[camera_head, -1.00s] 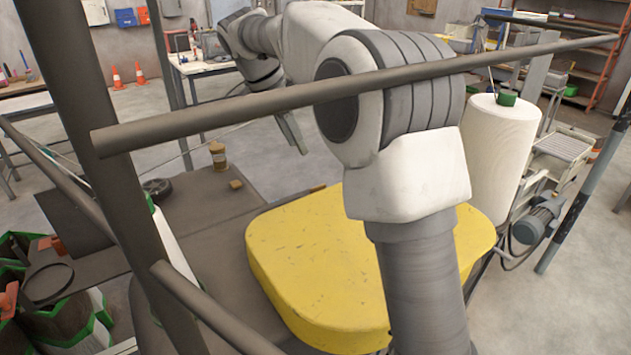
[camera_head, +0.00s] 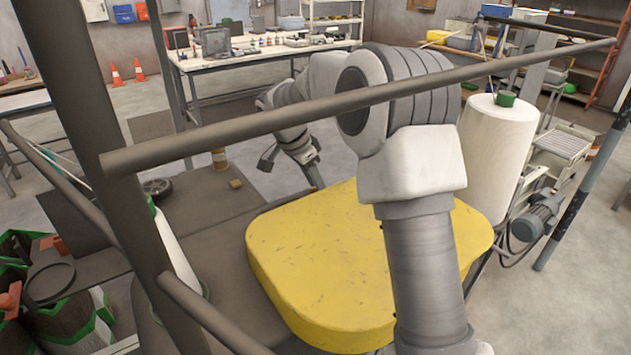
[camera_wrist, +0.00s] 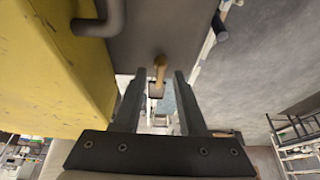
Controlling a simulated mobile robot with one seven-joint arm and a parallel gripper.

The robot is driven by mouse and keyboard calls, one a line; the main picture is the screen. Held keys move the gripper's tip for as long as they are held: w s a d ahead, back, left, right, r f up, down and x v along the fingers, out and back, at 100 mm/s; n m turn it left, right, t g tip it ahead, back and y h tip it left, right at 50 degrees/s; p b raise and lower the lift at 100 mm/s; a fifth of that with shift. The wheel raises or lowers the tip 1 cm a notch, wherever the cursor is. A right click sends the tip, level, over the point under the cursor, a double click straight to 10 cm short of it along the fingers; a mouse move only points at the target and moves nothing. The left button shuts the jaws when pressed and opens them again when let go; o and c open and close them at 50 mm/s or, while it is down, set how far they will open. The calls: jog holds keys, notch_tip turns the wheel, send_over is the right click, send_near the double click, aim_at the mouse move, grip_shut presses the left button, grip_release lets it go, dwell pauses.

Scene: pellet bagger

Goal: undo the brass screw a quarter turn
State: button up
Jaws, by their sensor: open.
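The brass screw (camera_wrist: 160,62) shows in the wrist view as a small brass-coloured piece against a dark grey panel (camera_wrist: 150,35). It lies just ahead of the fingertips, in line with the gap between them. My gripper (camera_wrist: 159,76) is open, one finger on each side of that line, and nothing is held. I cannot tell how far the screw is from the fingers in depth. In the head view my wrist (camera_head: 300,150) is low behind the yellow housing (camera_head: 330,270); the fingers are hard to make out and I cannot see the screw there.
In the wrist view a yellow surface (camera_wrist: 45,70) fills the left and a dark bent bar (camera_wrist: 100,22) sticks out at the upper left. A white roll (camera_head: 497,150) stands right.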

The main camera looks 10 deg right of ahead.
jog(key=shift+c, duration=0.2)
grip_shut()
jog(key=shift+n+b, duration=0.4)
jog(key=shift+b, duration=0.1)
jog(key=shift+f+n+t+b, duration=0.1)
jog(key=shift+n+t+b, duration=0.4)
jog(key=shift+n+b, duration=0.15)
jog(key=n+t+y+b, duration=0.1)
jog(key=n+b, duration=0.1)
jog(key=n, duration=0.1)
jog(key=shift+s+d, duration=0.1)
jog(key=shift+s, duration=0.05)
jog(key=n+y+b, duration=0.1)
jog(key=n, duration=0.2)
jog(key=shift+d, duration=0.1)
jog(key=n, duration=0.1)
jog(key=n+y, duration=0.1)
jog(key=n+t, duration=0.1)
jog(key=shift+d+r+n+p, duration=0.1)
jog(key=shift+r+n+p, duration=0.15)
jog(key=shift+n+p, duration=0.1)
jog(key=n+y, duration=0.1)
jog(key=n, duration=0.2)
jog(key=n+y+p, duration=0.1)
jog(key=n, duration=0.2)
jog(key=shift+d+f+y, duration=0.1)
jog(key=shift+y, duration=0.2)
jog(key=shift+g, duration=0.3)
